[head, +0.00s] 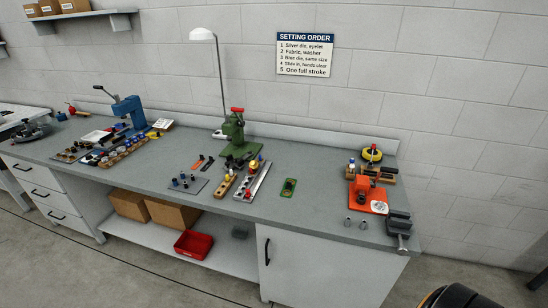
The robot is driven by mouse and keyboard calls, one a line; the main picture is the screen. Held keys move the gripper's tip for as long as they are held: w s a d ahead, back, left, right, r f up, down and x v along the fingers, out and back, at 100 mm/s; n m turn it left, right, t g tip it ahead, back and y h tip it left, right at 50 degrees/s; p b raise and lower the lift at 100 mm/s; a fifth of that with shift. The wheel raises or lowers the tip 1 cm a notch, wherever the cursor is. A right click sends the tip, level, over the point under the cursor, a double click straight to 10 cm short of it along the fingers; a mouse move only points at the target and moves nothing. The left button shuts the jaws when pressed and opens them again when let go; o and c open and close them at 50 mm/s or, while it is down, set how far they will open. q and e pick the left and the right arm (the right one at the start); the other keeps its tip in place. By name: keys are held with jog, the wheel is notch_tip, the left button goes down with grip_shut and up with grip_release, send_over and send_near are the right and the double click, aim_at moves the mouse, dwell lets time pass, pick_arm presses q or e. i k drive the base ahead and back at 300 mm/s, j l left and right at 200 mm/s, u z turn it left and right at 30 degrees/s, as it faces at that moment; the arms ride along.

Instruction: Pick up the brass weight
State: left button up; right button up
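I cannot pick out the brass weight with certainty; the items on the bench (322,213) are small and far off. Small yellowish pieces stand near the green press (234,138), on and beside a wooden block (226,186) and a light rail (253,183). Two small grey cylinders stand near the bench's front edge at the right, one of them here (348,221). Neither of my grippers is in view.
A blue press (130,110) and several small parts stand at the left. An orange device (368,197), a yellow-and-black roll (372,154) and a grey vise (399,224) are at the right end. A red bin (194,244) is on the lower shelf. The bench between centre and right is mostly clear.

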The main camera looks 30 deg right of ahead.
aim_at(255, 166)
jog(key=z, duration=0.85)
jog(key=i+j, duration=0.25)
jog(key=j, duration=0.15)
jog(key=i+j+z, duration=0.15)
jog(key=j, duration=0.25)
jog(key=i+j, duration=0.3)
jog(key=i+j+z, duration=0.15)
jog(key=j, duration=0.4)
jog(key=i+j, duration=0.25)
jog(key=j, duration=0.15)
jog(key=i+j+z, duration=0.1)
jog(key=j, duration=0.35)
jog(key=i+j+z, duration=0.1)
jog(key=i+j, duration=0.15)
jog(key=j, duration=0.25)
jog(key=i+j, duration=0.15)
jog(key=j, duration=0.3)
jog(key=z, duration=0.05)
